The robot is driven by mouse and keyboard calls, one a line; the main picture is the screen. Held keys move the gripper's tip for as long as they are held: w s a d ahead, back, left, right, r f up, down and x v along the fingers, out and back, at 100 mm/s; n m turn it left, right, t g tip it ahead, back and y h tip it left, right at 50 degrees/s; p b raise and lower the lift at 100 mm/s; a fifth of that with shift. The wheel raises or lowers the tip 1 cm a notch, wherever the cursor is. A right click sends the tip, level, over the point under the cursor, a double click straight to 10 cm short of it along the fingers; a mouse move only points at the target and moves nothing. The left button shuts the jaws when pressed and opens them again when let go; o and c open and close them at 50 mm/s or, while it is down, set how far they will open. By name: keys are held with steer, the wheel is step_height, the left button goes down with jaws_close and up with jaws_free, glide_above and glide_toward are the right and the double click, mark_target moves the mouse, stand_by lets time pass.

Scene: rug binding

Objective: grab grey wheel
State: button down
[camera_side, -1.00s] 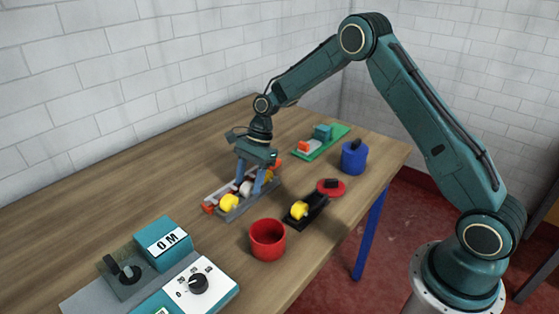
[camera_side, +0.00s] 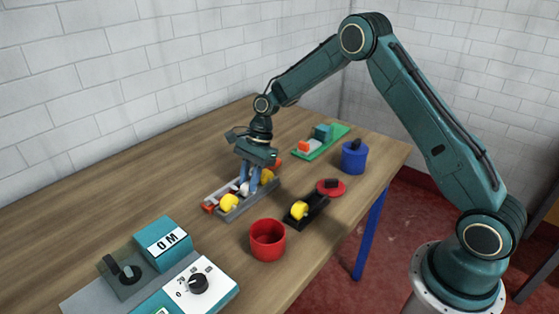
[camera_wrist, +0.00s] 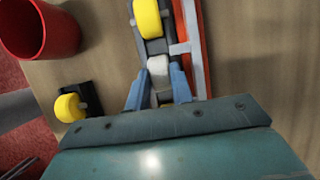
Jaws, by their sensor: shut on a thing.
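The grey wheel (camera_wrist: 158,70) is a pale grey roller seated in the grey rack (camera_side: 232,213). In the side view the grey wheel (camera_side: 245,188) shows partly, with my fingers in front of it. My gripper (camera_side: 254,184) is lowered over the rack with its blue fingers close together. In the wrist view my gripper (camera_wrist: 158,82) has one finger on each side of the grey wheel and is shut on it. The fingers hide part of the wheel's sides.
A yellow wheel (camera_side: 229,203) sits in the rack close beside the grey one, and another yellow wheel (camera_side: 267,176) is behind my fingers. A red cup (camera_side: 268,240), a black holder (camera_side: 313,210) and a blue container (camera_side: 354,158) stand to the right. Bare table lies at left.

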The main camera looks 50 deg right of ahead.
step_height(320, 180, up, 10)
stand_by(0.6)
stand_by(0.5)
